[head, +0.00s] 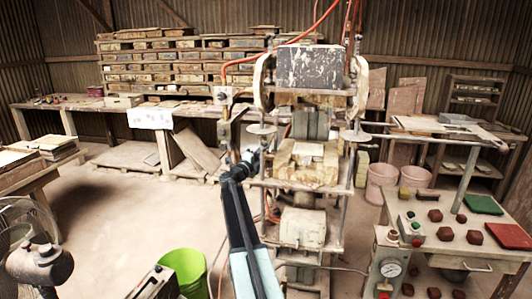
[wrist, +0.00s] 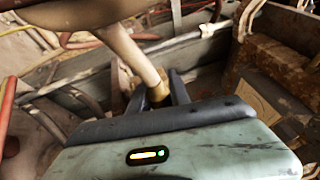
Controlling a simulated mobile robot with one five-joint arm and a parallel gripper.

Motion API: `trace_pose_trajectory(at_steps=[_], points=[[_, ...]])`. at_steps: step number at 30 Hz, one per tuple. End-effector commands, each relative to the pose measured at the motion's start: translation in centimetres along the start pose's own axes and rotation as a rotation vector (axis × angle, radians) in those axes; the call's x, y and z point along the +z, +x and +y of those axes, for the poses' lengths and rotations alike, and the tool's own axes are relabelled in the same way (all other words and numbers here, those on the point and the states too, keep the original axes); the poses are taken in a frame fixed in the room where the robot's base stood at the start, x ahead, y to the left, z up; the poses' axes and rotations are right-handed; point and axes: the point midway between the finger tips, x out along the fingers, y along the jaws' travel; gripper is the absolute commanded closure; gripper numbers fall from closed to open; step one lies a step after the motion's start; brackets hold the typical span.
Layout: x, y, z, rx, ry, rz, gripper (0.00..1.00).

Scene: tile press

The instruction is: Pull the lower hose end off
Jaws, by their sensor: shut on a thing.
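In the wrist view, my gripper (wrist: 157,90) has its two dark fingers closed on a brass-coloured fitting, the lower hose end (wrist: 157,93). A pale tube (wrist: 138,52) runs from it up and to the left. I cannot tell whether the fitting is still seated on anything, as the finger bases and gripper body hide its underside. In the head view, my gripper (head: 248,157) is at the left side of the press (head: 308,72), below the upright with the small valve block (head: 223,96). The hose end is too small to make out there.
An orange hose (head: 262,54) arches over the press's left side. A red hose (wrist: 8,100) hangs at the wrist view's left edge. The press frame (wrist: 205,42) crosses close behind my fingers. A green bucket (head: 184,266) and a fan (head: 38,255) stand left; the control table (head: 455,245) is right.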

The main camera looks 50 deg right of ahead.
Motion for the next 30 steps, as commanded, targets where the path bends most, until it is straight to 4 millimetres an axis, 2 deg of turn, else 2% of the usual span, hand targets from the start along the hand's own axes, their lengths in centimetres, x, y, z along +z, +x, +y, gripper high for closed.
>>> trace_pose_trajectory(at_steps=[9,17,25,26,27,28,30], points=[[0.0,-0.1,0.1,0.002,0.002,0.002,1.00],[3.0,-1.2,0.1,0.002,0.002,-0.001,1.00],[3.2,-1.4,0.1,0.001,0.001,-0.002,1.00],[3.2,-1.4,0.1,0.001,0.001,-0.003,0.71],[3.2,-1.3,0.1,0.001,0.001,-0.003,0.60],[3.2,-1.3,0.1,0.001,0.001,-0.002,0.55],[3.2,-1.3,0.0,0.001,0.000,-0.001,0.55]])
